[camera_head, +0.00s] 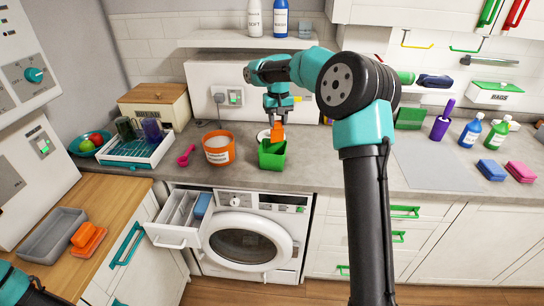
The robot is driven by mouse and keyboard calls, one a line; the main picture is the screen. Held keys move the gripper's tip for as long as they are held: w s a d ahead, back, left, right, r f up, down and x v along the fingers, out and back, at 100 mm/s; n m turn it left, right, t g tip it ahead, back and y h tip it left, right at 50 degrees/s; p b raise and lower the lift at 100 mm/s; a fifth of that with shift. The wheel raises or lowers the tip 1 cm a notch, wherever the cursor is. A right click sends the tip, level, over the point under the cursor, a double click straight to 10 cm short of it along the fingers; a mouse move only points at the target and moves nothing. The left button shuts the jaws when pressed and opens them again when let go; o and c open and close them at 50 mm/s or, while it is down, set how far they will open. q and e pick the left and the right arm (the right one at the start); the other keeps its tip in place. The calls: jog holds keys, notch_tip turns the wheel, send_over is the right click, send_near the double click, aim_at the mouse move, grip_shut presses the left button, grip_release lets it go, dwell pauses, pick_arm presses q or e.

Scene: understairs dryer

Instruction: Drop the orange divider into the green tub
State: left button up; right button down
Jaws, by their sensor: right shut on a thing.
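The orange divider (277,133) is upright in my right gripper (278,121), which is shut on its upper part. The divider is at the mouth of the green tub (271,161), and I cannot tell whether its lower end is below the rim. The tub stands on the grey counter near its front edge, above the washing machine. My left gripper is out of view; only part of my left arm shows at the bottom left corner.
An orange and white tub (218,155) stands left of the green tub, with a pink scoop (186,156) beside it. The washer drawer (181,215) is pulled open below. A grey tray (52,236) and orange pieces (88,241) lie on the wooden counter. A grey mat (436,168) lies right.

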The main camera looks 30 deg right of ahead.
aim_at(278, 129)
jog(key=shift+f, duration=2.65)
jog(key=c, duration=0.7)
grip_release()
jog(key=shift+o, duration=0.2)
jog(key=shift+r, duration=0.1)
notch_tip(278, 129, up, 17)
jog(key=shift+r, duration=0.15)
